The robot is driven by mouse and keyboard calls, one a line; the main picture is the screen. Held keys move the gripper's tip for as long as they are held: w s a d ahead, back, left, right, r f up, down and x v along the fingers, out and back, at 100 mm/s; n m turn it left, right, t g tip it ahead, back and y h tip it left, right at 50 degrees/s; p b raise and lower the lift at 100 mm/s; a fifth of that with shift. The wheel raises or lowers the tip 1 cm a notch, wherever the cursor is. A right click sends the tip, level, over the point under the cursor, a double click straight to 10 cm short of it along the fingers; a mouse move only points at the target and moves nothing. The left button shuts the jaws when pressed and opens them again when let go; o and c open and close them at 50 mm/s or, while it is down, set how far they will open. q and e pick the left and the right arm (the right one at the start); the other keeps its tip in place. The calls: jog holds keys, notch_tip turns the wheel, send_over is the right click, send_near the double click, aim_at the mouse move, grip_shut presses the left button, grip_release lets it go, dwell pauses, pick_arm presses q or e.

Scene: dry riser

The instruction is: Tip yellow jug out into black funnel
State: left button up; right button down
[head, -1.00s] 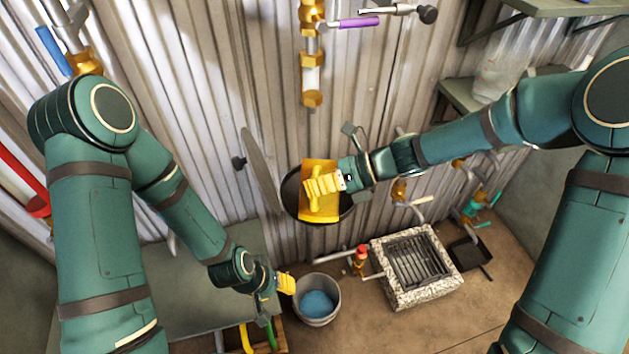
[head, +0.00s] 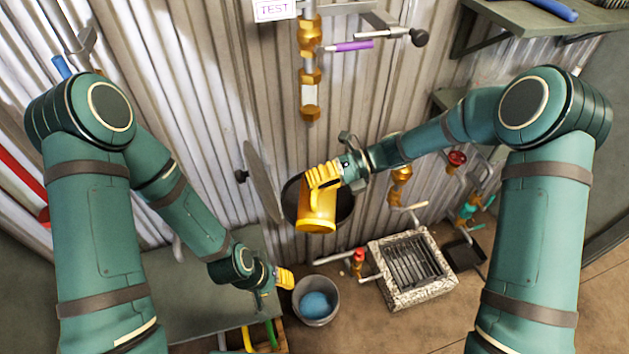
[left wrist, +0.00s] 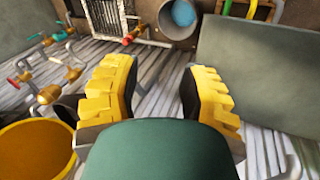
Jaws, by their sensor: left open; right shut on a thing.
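The yellow jug (head: 316,214) hangs in front of the black funnel (head: 346,206) in the head view and covers much of it. My right gripper (head: 324,176) is shut on the jug at its upper end. The jug is tilted, with one round end toward the bottom of the picture. In the left wrist view the jug (left wrist: 30,148) is at lower left, its orange inside showing; I cannot make out any contents. My left gripper (head: 286,279) is empty beside the grey bucket, and its fingers stand apart in the left wrist view (left wrist: 161,92).
The grey bucket (head: 328,292) with something blue inside stands on the floor. A stone-rimmed drain grate (head: 412,268) and red-handled valves (head: 358,258) lie to its right. A round grey plate (head: 262,182) stands left of the funnel. A grey-green bench (head: 190,290) is at lower left.

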jog(key=shift+w+f+m+g+p, duration=0.25)
jog(key=shift+w+m+p, duration=0.35)
jog(key=shift+p, duration=0.35)
jog(key=shift+w+d+f+m+g+y+p, duration=0.1)
jog(key=shift+w+f+m+g+y+p, duration=0.2)
jog(key=shift+w+p, duration=0.35)
jog(key=shift+w+m+g, duration=0.25)
jog(key=shift+w+m, duration=0.25)
jog(key=shift+w, duration=0.35)
jog(key=shift+w+d+r+m+g+y+b, duration=0.1)
jog(key=shift+w+m+g+y, duration=0.15)
jog(key=shift+w+m, duration=0.45)
jog(key=shift+w+d+f+m+g+y+b, duration=0.15)
jog(key=shift+w+m+y, duration=0.2)
jog(key=shift+w, duration=0.55)
jog(key=shift+w+r+m+g+y+b, duration=0.1)
jog(key=shift+w+r+m+g+y, duration=0.1)
jog(key=shift+w+m, duration=0.5)
jog(key=shift+w, duration=0.15)
